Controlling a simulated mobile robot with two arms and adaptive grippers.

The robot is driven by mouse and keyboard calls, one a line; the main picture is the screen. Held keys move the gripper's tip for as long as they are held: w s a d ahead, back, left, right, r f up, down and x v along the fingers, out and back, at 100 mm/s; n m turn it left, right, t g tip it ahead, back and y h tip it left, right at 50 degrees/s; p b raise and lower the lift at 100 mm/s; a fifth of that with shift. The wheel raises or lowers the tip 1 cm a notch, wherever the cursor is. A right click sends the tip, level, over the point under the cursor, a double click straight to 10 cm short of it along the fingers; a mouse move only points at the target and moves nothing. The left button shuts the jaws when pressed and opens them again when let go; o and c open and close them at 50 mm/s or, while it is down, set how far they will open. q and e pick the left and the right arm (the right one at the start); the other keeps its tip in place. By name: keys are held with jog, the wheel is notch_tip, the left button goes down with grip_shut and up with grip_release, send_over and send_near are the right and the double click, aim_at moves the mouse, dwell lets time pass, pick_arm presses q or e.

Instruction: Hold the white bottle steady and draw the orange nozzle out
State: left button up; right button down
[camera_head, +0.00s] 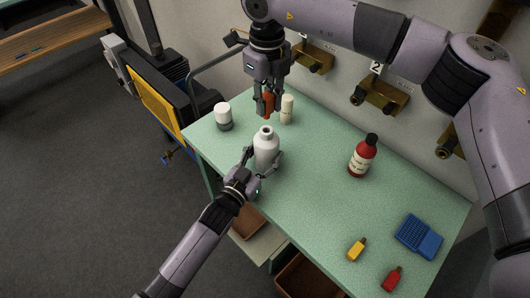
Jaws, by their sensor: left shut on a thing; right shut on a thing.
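The white bottle (266,148) stands upright on the green table, its open neck bare at the top. My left gripper (263,162) comes in from the lower left and is shut around the bottle's body. The orange nozzle (267,104) is above the bottle's mouth, and it looks apart from the neck. My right gripper (268,99) reaches down from above and is shut on the nozzle. Its fingers hide part of the nozzle.
A cream cylinder (287,110) stands close beside the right gripper, and a white-and-grey jar (223,117) stands to the left. A red bottle with a black cap (362,157), a blue case (419,237) and small yellow (357,249) and red (392,279) bottles are to the right.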

pick_arm(q)
jog(key=o, duration=1.5)
jog(key=shift+c, duration=0.2)
jog(key=v, duration=1.2)
